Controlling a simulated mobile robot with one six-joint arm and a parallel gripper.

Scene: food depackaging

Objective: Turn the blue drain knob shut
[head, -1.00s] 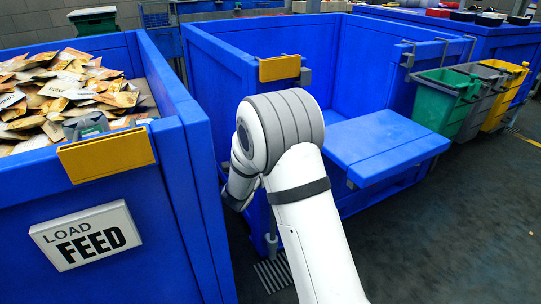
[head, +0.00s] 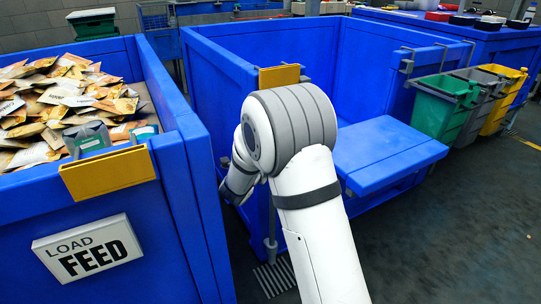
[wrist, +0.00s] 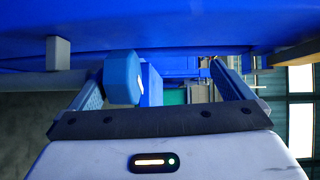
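The blue knob (wrist: 122,78) shows in the wrist view, close to the left finger and well left of the middle between the fingers. My gripper (wrist: 170,80) is open, with a wide gap between its two fingers. I cannot tell whether the left finger touches the knob. In the head view the knob and the gripper are hidden by my white arm, which reaches down beside the middle blue bin (head: 358,62). The knob's turn position cannot be read.
The feed bin (head: 187,150), full of packets (head: 60,100), stands close on the left. A blue shelf (head: 385,150) juts from the middle bin. Green, grey and yellow small bins (head: 440,110) stand at right. A floor drain grate (head: 275,278) lies below. Dark floor at right is clear.

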